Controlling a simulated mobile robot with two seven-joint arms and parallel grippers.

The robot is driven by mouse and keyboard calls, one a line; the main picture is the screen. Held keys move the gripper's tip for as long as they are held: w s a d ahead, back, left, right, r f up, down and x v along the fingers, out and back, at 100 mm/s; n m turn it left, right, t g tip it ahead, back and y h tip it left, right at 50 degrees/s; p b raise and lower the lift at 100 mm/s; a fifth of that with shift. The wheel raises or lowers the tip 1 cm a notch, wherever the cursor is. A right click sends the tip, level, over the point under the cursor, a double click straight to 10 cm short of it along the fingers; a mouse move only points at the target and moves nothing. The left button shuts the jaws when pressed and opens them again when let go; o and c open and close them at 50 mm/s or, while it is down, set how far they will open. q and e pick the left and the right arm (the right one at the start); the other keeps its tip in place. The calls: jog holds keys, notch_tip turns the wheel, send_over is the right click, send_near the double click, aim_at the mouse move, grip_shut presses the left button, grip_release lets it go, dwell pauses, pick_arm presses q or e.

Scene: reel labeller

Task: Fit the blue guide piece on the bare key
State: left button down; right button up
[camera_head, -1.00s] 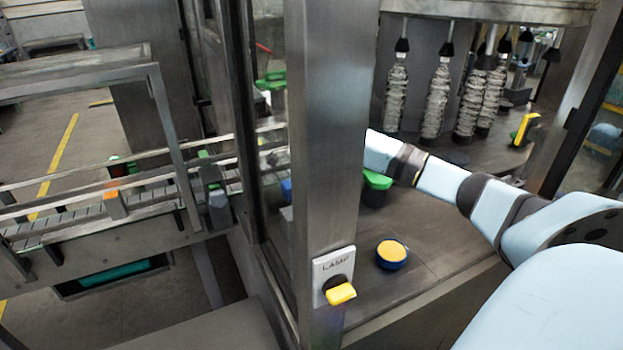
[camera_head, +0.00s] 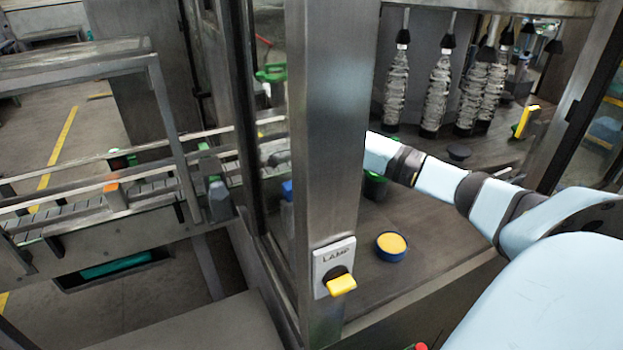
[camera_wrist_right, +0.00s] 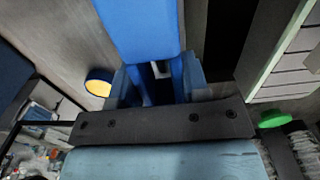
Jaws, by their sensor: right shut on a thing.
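The blue guide piece (camera_wrist_right: 140,28) fills the top middle of the right wrist view. My right gripper (camera_wrist_right: 158,75) is shut on it. In the head view my right arm reaches in from the right and its end passes behind the steel post, so the gripper is hidden there. A small blue patch (camera_head: 287,190) shows left of the post; I cannot tell whether it is the same piece. I cannot make out the bare key in either view. My left gripper is not in view.
A steel post (camera_head: 325,120) carries a lamp switch (camera_head: 335,270) with a yellow knob. A yellow-topped blue round object (camera_head: 391,246) sits on the deck. Several ribbed clear columns (camera_head: 438,95) hang at the back. A railed conveyor (camera_head: 110,200) runs at the left.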

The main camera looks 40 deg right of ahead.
jog(key=shift+f, duration=0.95)
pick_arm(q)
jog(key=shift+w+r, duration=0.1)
pick_arm(e)
jog(key=o, duration=1.1)
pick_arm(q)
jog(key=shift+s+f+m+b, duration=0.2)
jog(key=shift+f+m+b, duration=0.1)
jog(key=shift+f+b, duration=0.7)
pick_arm(e)
notch_tip(320, 180, up, 14)
jog(key=shift+f, duration=0.1)
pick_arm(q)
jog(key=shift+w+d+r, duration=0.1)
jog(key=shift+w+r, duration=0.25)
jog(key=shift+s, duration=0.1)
